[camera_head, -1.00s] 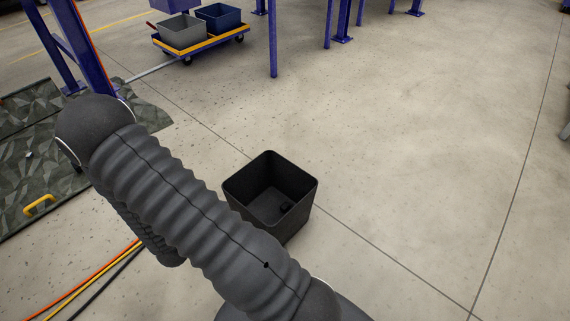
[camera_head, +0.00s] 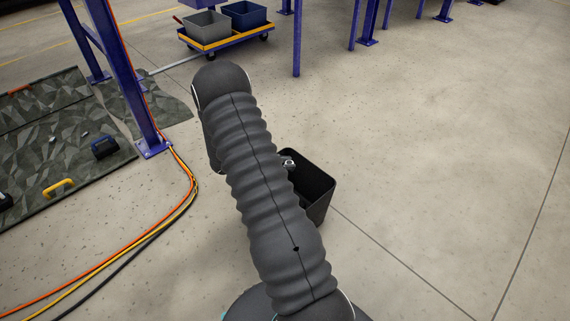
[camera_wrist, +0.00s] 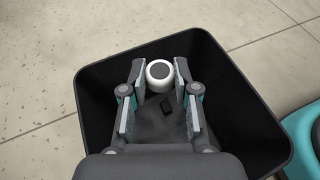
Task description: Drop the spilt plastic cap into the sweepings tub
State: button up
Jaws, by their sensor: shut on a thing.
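In the wrist view my gripper (camera_wrist: 160,80) is shut on a white round plastic cap (camera_wrist: 159,70) with a dark centre, held between the fingertips. The gripper and cap are over the open mouth of the black square sweepings tub (camera_wrist: 232,95). In the head view the tub (camera_head: 318,187) stands on the floor, partly hidden behind my arm. A bit of the gripper or cap (camera_head: 288,162) shows at the tub's left rim. A small dark piece (camera_wrist: 166,107) lies on the tub's bottom.
A patterned dark mat (camera_head: 62,140) with a yellow handle (camera_head: 58,188) lies at the left. Orange, yellow and black cables (camera_head: 150,240) run across the floor. A cart (camera_head: 226,42) with grey and blue bins stands at the back. The floor at right is clear.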

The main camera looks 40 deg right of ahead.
notch_tip(320, 180, down, 6)
jog(key=b, duration=0.3)
jog(key=shift+r, duration=0.1)
jog(key=o, duration=0.8)
jog(key=shift+o, duration=0.2)
jog(key=v, duration=1.2)
